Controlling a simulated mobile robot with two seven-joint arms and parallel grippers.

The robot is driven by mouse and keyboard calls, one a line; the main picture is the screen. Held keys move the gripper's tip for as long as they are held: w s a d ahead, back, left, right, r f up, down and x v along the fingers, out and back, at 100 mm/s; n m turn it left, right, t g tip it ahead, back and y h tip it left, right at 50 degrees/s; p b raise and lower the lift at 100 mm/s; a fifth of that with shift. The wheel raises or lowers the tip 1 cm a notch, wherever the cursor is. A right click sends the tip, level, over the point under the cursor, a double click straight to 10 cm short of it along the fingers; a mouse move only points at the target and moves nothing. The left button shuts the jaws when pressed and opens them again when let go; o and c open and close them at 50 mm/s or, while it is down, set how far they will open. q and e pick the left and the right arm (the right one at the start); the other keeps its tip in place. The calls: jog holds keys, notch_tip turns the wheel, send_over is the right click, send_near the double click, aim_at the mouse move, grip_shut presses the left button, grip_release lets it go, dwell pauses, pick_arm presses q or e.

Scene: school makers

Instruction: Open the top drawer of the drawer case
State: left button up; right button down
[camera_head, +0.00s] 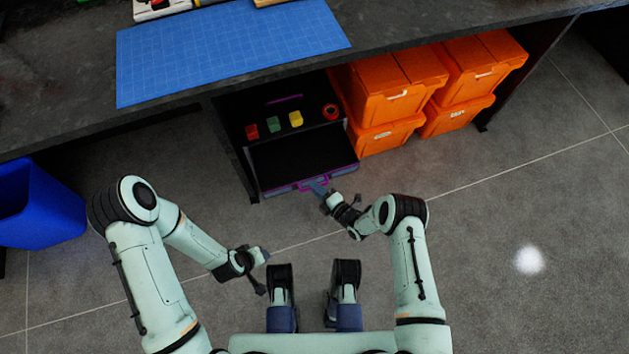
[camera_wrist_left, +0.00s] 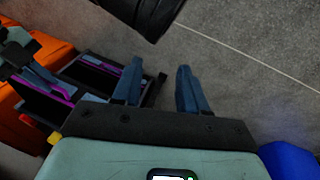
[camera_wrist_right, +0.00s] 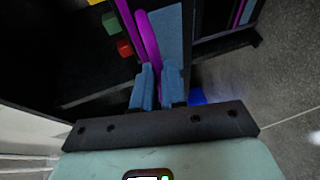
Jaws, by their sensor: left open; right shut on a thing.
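The dark drawer case (camera_head: 255,113) stands under the bench. Its top drawer (camera_head: 305,150) is pulled out toward me; the inside looks dark and empty. The drawer front carries a purple handle (camera_head: 297,187), which also shows in the right wrist view (camera_wrist_right: 149,40). My right gripper (camera_head: 322,190) is shut on this handle, with its blue fingers (camera_wrist_right: 159,84) around it. My left gripper (camera_head: 262,256) is open and empty, low over the floor, left of and apart from the drawer. Its spread fingers show in the left wrist view (camera_wrist_left: 157,88).
On the case stand a red block (camera_head: 252,132), a green block (camera_head: 274,124), a yellow block (camera_head: 296,118) and a red round thing (camera_head: 330,111). Orange boxes (camera_head: 390,85) stand close at right. A blue bin (camera_head: 40,205) is at left. Floor in front is clear.

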pick_arm(q)
jog(key=shift+g+h, duration=0.4)
jog(key=shift+g, duration=0.3)
jog(key=shift+s+d+r+p, duration=0.3)
jog(key=shift+s+r, duration=0.1)
jog(key=shift+s, duration=0.2)
jog(key=shift+s+d+r+p, duration=0.25)
jog(key=shift+s+d+r, duration=0.15)
jog(key=shift+s, duration=0.25)
jog(key=shift+s+d+r+p, duration=0.3)
jog(key=shift+s+r, duration=0.1)
jog(key=shift+s, duration=0.2)
pick_arm(e)
jog(key=shift+s+d, duration=0.25)
jog(key=shift+s, duration=0.45)
jog(key=shift+s+d, duration=0.3)
jog(key=shift+s, duration=0.4)
jog(key=shift+s+d, duration=0.25)
jog(key=shift+s, duration=0.45)
jog(key=c, duration=1.2)
grip_release()
jog(key=shift+s, duration=0.1)
